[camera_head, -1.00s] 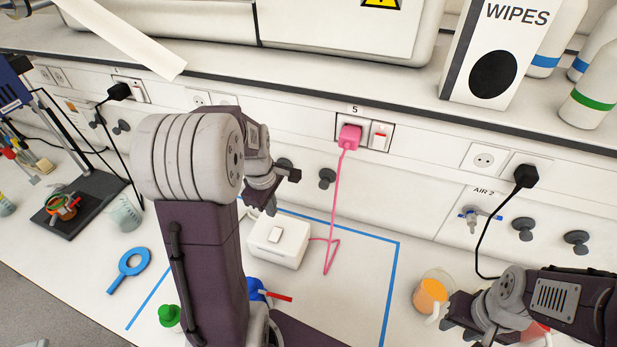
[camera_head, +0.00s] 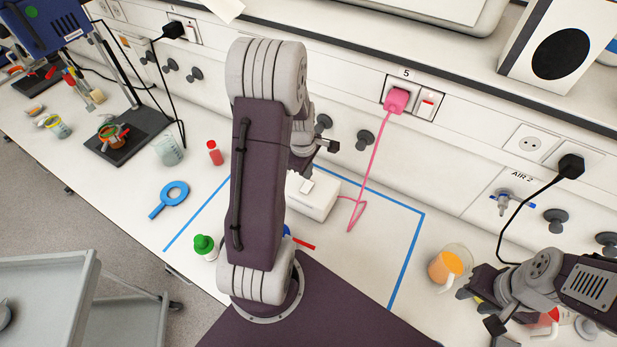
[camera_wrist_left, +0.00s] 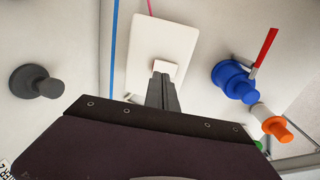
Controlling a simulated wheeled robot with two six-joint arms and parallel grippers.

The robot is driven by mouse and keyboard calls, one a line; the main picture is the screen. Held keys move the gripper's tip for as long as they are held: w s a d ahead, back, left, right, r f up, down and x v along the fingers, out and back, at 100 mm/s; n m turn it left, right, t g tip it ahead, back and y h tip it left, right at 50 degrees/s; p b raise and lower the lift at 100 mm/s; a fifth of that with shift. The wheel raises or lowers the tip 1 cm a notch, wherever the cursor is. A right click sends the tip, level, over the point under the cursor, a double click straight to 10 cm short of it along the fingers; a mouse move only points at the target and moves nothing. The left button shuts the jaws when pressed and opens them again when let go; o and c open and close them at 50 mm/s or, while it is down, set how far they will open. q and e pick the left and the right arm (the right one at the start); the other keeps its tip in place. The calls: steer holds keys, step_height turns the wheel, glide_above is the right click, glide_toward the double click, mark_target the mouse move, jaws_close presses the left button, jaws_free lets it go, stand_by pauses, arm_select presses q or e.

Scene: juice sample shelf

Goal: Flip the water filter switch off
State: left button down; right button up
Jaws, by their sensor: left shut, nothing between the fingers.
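A white box (camera_head: 318,205) with a white rocker switch (camera_head: 306,186) on top stands on the bench, partly hidden behind my left arm. A pink cord (camera_head: 357,213) runs from it to a pink plug in wall socket 5. In the left wrist view the box (camera_wrist_left: 150,40) lies ahead and the switch (camera_wrist_left: 165,68) is at the fingertips of my left gripper (camera_wrist_left: 162,78). The gripper is shut and empty; I cannot tell whether it touches the switch. In the head view its fingers are hidden by the arm. My right gripper (camera_head: 479,309) is open at the lower right, away from the box.
Blue tape (camera_head: 408,262) marks an area around the box. A green-capped bottle (camera_head: 204,246), a blue-and-red item (camera_wrist_left: 233,80) and a blue ring tool (camera_head: 172,196) are nearby. A beaker of orange liquid (camera_head: 446,267) stands beside my right gripper. A grey cart (camera_head: 45,280) is at lower left.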

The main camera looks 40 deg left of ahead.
mark_target(309, 184)
arm_select(q)
steer(key=f, duration=0.2)
steer(key=w+f, duration=0.1)
steer(key=f, duration=0.1)
steer(key=shift+f, duration=0.45)
steer(key=shift+s, duration=0.1)
